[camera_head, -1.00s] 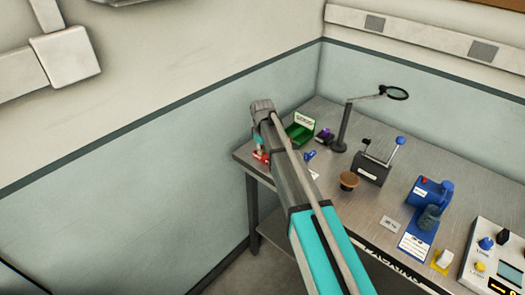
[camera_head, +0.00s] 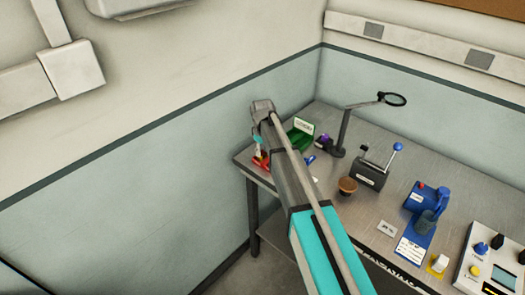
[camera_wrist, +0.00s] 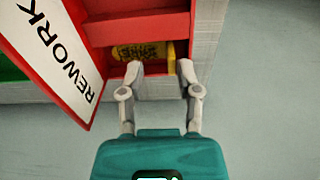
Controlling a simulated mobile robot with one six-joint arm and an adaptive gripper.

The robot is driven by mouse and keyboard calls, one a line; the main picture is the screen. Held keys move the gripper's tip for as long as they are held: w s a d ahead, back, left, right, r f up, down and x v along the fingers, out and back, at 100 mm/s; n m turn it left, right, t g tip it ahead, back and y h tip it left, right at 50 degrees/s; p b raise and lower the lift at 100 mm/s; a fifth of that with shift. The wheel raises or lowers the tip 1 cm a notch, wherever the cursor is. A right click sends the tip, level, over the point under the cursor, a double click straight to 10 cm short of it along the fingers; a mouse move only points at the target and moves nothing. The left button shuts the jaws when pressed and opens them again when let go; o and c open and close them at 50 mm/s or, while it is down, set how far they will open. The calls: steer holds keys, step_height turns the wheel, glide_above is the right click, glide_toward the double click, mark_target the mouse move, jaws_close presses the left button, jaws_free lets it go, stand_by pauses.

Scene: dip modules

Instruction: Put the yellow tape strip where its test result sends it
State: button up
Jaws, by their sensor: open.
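The yellow tape strip (camera_wrist: 140,52), with dark print on it, lies inside the red REWORK bin (camera_wrist: 125,27) in the wrist view. My gripper (camera_wrist: 160,71) is open at the bin's near edge, its two fingertips apart. The strip is just beyond the fingertips, more toward the left one, and I see nothing held between them. In the head view the red bin (camera_head: 260,161) shows only in part at the table's left end. My arm hides the gripper and the strip there.
A green bin (camera_head: 302,134) stands beside the red one, and a magnifier stand (camera_head: 342,135) rises behind. To the right are a dark lever device (camera_head: 371,176), a brown round pot (camera_head: 348,186), a blue device (camera_head: 424,200) and a white panel with knobs (camera_head: 490,265). The table's left edge is close.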

mark_target(263, 160)
step_height(263, 160, up, 10)
steer(key=p, duration=0.8)
steer(key=shift+f+p, duration=0.25)
steer(key=shift+p, duration=0.15)
stand_by(0.5)
steer(key=s+d+m, duration=1)
steer(key=s+d, duration=1.3)
steer(key=s, duration=0.2)
steer(key=shift+s, duration=0.4)
